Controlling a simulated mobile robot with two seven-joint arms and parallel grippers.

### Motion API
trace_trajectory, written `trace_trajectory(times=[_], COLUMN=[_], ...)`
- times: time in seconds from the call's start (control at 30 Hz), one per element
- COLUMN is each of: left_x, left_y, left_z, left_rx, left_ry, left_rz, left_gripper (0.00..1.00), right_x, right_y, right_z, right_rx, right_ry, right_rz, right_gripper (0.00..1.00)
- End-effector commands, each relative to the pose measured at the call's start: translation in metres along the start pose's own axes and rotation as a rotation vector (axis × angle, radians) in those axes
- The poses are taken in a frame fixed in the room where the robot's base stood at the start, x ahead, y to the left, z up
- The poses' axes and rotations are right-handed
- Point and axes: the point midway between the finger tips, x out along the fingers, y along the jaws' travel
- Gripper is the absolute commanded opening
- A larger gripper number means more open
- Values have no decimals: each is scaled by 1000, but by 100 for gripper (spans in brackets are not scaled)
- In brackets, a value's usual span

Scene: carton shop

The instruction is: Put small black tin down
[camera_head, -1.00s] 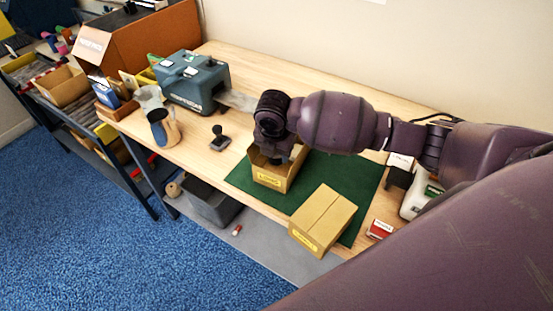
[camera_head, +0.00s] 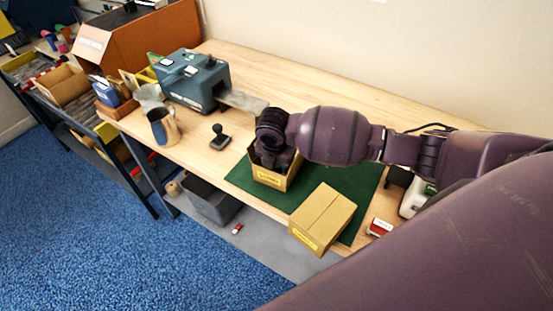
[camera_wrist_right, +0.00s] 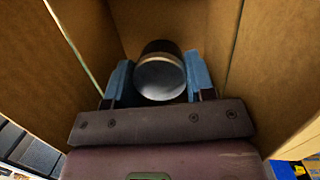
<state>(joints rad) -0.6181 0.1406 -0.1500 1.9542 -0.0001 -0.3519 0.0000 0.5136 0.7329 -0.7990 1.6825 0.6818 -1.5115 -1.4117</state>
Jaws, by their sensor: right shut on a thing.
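The small black tin (camera_wrist_right: 160,82) shows in the right wrist view as a dark cylinder with a shiny grey end face. My right gripper (camera_wrist_right: 160,70) is shut on it, with a blue finger pad on each side. In the head view the right wrist reaches down into an open cardboard carton (camera_head: 268,179) with a yellow label, standing on the green mat (camera_head: 240,176). Brown carton walls surround the gripper and tin in the wrist view. The head view hides the tin and fingertips; whether the tin touches the carton floor I cannot tell. My left gripper is not in view.
A closed carton (camera_head: 323,217) lies in front of the open one, at the bench's front edge. A black stamp (camera_head: 220,138), a jug (camera_head: 163,127) and a grey-blue machine (camera_head: 192,82) stand to the left. A small red box (camera_head: 379,228) is at right. The back of the bench is clear.

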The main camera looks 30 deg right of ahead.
Motion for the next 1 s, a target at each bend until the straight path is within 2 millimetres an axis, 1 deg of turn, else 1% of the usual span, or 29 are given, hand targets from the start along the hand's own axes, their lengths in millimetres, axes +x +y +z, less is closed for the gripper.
trace_trajectory(times=[0.13,0.17,0.2,0.23,0.53,0.67,0.77,1.0], left_x=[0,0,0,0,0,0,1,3], left_y=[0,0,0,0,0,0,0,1], left_z=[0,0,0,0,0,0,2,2], left_rx=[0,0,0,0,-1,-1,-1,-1], left_ry=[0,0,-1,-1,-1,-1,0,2], left_rz=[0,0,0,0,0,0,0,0], left_gripper=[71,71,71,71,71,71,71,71], right_x=[2,2,2,2,0,-9,-23,-71], right_y=[0,0,0,0,0,1,1,1], right_z=[0,0,0,0,0,2,3,3], right_rx=[0,0,0,0,0,0,-1,-1], right_ry=[0,0,0,0,0,-1,-2,-2], right_rz=[0,0,0,0,1,3,4,5], right_gripper=[25,51,57,60,60,60,60,60])
